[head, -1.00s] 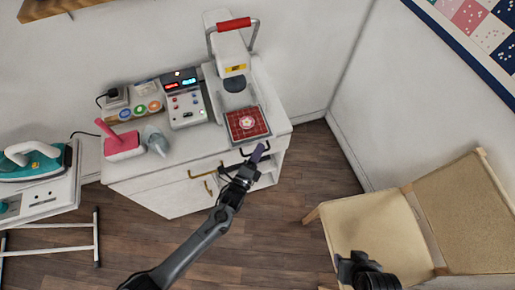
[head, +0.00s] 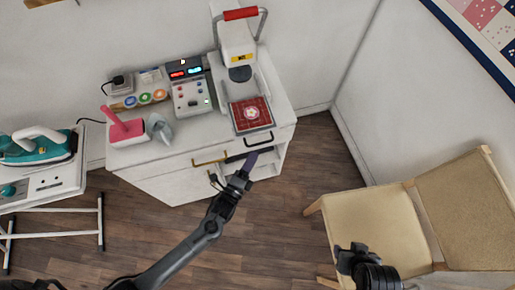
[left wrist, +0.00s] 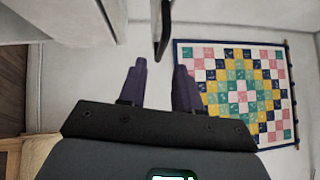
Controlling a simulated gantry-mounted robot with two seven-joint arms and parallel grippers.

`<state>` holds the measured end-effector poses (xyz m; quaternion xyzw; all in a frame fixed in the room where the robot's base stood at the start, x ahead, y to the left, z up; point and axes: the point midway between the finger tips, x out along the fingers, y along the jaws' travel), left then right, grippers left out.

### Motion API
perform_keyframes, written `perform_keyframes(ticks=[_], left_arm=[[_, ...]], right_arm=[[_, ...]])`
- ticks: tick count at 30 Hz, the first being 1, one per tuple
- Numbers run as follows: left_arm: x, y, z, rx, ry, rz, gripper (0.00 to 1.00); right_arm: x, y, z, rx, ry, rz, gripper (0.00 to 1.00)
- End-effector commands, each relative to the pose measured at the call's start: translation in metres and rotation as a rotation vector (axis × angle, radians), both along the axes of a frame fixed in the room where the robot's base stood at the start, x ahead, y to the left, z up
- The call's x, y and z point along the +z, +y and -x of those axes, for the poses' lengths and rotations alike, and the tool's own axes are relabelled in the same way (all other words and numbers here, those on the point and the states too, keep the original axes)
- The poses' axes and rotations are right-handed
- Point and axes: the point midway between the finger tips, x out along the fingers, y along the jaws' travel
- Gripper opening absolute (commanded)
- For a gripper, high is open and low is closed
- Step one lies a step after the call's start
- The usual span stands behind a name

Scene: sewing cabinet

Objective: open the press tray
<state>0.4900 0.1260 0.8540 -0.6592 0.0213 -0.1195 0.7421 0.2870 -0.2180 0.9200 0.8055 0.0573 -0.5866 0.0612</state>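The press tray (head: 239,127) sits at the front of the white heat press (head: 238,45), with a red plaid cloth bearing a pale flower (head: 251,113) on it. A dark handle (head: 258,139) shows at its front edge. My left gripper (head: 252,158) is in front of and just below this handle, apart from it. In the left wrist view its two purple fingers (left wrist: 160,75) are spread with nothing between them. A dark handle bar (left wrist: 163,30) shows beyond the fingertips there. My right gripper (head: 350,257) is at the lower right; its fingers are unclear.
The white cabinet (head: 160,185) has brass handles (head: 210,161) and an open shelf below the press. A control box (head: 190,95), a pink-handled tool (head: 125,130) and an iron (head: 40,147) are to the left. A chair (head: 375,225) stands at right. The floor between is clear.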

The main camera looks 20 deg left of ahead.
Motion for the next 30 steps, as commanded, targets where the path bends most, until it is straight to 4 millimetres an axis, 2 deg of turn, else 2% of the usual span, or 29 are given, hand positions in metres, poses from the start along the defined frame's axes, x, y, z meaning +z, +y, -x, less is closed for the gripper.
perform_keyframes(ticks=[3,7,25,30], left_arm=[[-0.003,0.004,0.017,0.000,0.002,-0.001,0.33],[-0.003,0.005,0.027,-0.001,0.001,0.000,0.33],[-0.006,0.007,0.034,0.000,0.003,-0.001,0.33],[-0.022,0.012,0.055,0.016,0.047,0.006,0.33]], right_arm=[[0.001,0.000,0.000,-0.001,0.000,-0.001,0.43],[0.001,0.000,0.000,-0.001,0.000,-0.001,0.43],[0.001,-0.001,0.000,0.004,-0.001,0.005,0.43],[0.001,-0.002,0.000,0.004,-0.001,0.007,0.43]])
